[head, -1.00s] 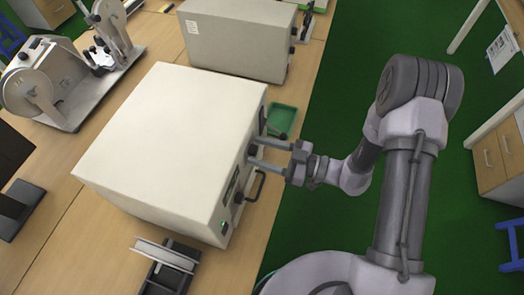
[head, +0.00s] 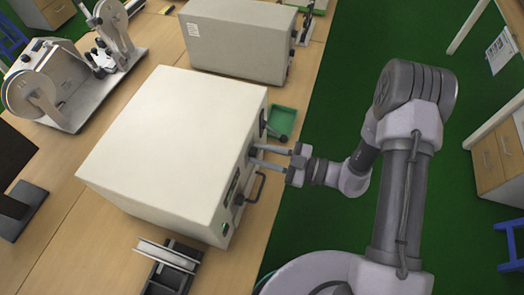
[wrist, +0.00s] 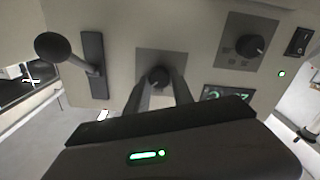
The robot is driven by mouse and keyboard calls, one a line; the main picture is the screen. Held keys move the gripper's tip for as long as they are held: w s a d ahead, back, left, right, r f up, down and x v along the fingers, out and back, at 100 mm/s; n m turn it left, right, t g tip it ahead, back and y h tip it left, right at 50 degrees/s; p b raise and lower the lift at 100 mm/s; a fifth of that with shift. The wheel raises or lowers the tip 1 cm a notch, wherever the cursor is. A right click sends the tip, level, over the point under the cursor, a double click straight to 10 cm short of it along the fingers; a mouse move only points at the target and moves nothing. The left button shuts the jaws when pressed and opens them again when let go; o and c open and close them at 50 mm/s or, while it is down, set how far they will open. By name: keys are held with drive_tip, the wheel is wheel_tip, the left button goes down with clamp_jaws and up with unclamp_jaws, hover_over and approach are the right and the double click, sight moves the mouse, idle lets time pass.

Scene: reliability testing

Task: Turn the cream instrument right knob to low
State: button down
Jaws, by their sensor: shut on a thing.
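The cream instrument (head: 178,150) is a large box on the wooden bench in the head view, its control panel facing the aisle on the right. My gripper (head: 254,154) reaches that panel from the aisle side. In the wrist view its two grey fingers (wrist: 160,88) are shut on a dark round knob (wrist: 158,76) on a grey square plate. The fingers partly cover this knob, and I cannot read its pointer or marks. A second dark knob (wrist: 250,46) sits on another plate to the right, untouched by the gripper.
A ball-ended lever (wrist: 55,46) sticks out left of the gripped knob in the wrist view. A display (wrist: 227,93), a rocker switch (wrist: 298,41) and a green light (wrist: 281,73) are right. A handle (head: 258,186) projects near the gripper. A green tray (head: 283,120) lies beyond.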

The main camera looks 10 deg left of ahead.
drive_tip(key=n+p, duration=0.1)
drive_tip(key=n, duration=0.4)
drive_tip(key=shift+s, duration=0.1)
drive_tip(key=n, duration=0.5)
drive_tip(key=shift+f+n, duration=0.1)
drive_tip(key=shift+n, duration=0.3)
drive_tip(key=shift+f+n+b, duration=0.1)
drive_tip(key=shift+n+b, duration=0.65)
drive_tip(key=shift+n, duration=4.15)
drive_tip(key=c, duration=1.1)
unclamp_jaws()
